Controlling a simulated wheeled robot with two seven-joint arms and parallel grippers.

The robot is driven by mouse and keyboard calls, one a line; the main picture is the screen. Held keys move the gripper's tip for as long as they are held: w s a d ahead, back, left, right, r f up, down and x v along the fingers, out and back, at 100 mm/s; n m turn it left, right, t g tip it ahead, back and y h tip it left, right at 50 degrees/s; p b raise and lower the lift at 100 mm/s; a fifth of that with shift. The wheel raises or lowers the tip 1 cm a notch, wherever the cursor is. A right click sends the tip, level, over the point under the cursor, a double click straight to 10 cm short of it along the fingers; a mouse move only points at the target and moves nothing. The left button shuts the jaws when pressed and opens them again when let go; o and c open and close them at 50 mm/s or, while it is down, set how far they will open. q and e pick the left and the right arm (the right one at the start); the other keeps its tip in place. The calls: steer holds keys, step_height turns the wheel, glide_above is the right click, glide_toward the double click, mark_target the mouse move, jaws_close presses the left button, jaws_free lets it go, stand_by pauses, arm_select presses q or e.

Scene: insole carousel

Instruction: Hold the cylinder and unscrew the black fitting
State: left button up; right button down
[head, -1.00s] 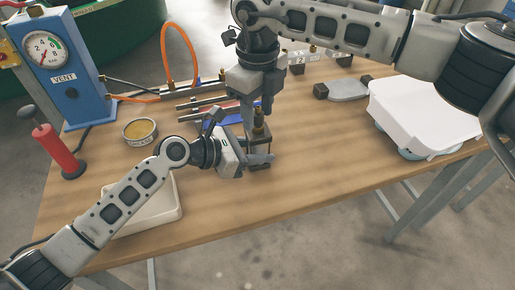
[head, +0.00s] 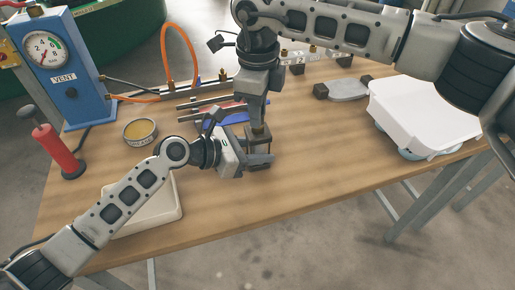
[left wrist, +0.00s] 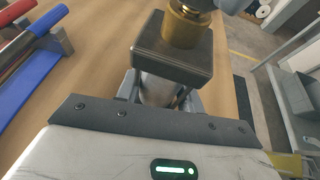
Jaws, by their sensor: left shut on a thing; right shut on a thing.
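The cylinder (left wrist: 158,90) stands upright, silver below a dark square end block (left wrist: 172,52). My left gripper (head: 262,160) is shut on the cylinder from the left; in the left wrist view its fingers (left wrist: 160,100) lie on either side of the silver body. A brass-coloured part (left wrist: 186,27) rises from the top of the end block. My right gripper (head: 256,122) points down from above and is shut on the fitting at the top. Its jaws hide the fitting, so I cannot make out its black colour. The cylinder's lower end is mostly hidden.
Red and blue bars (left wrist: 30,62) lie behind the cylinder. A blue gauge stand (head: 75,75), red hand pump (head: 58,150), round tin (head: 140,130) and pale tray (head: 165,205) are at left. A white box (head: 420,110) is at right. The table's front middle is clear.

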steer(key=shift+r, duration=0.35)
stand_by(0.3)
steer(key=shift+r, duration=1.4)
steer(key=shift+r, duration=3.5)
arm_select(q)
steer(key=o, duration=1.3)
